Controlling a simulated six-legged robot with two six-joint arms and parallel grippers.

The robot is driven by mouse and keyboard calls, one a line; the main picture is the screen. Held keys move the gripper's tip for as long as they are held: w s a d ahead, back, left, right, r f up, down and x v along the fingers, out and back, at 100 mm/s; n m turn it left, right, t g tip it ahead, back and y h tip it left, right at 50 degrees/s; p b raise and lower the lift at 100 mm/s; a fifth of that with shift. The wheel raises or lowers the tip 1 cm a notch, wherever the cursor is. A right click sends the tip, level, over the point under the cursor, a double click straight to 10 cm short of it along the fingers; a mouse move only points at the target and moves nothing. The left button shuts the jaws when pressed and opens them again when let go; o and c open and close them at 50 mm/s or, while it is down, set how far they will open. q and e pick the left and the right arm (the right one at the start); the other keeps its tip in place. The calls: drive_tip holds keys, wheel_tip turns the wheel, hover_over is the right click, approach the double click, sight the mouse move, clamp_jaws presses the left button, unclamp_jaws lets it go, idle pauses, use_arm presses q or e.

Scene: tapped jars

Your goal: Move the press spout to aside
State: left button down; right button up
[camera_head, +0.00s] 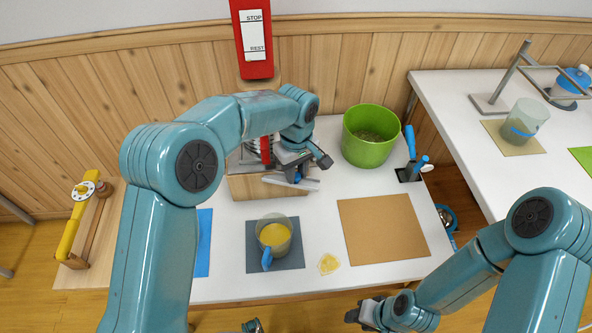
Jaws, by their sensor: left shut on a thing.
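The press (255,187) is a light wooden block with a red ribbed part (262,148) on top, at the back left of the white table. My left gripper (302,167) is at its right front end. It is shut on what looks like the press spout (290,183), a grey metal bar with a small blue part, which sticks out in front of the block. The gripper hides much of the hold. A clear jar (274,236) with yellow content and a blue tap stands on a dark mat in front of the press. My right gripper (362,313) is low at the front, off the table edge; its jaws are unclear.
A green bin (370,136) and a holder with blue-handled tools (408,173) stand at the back right. A brown mat (383,229) lies bare. A yellow patch (328,263) lies beside the jar. A second white table (455,113) carries another jar (524,121).

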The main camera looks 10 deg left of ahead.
use_arm(q)
drive_tip(key=c, duration=0.9)
unclamp_jaws()
wheel_tip(320, 180, up, 16)
drive_tip(key=p, duration=0.3)
drive_tip(key=shift+r, duration=0.2)
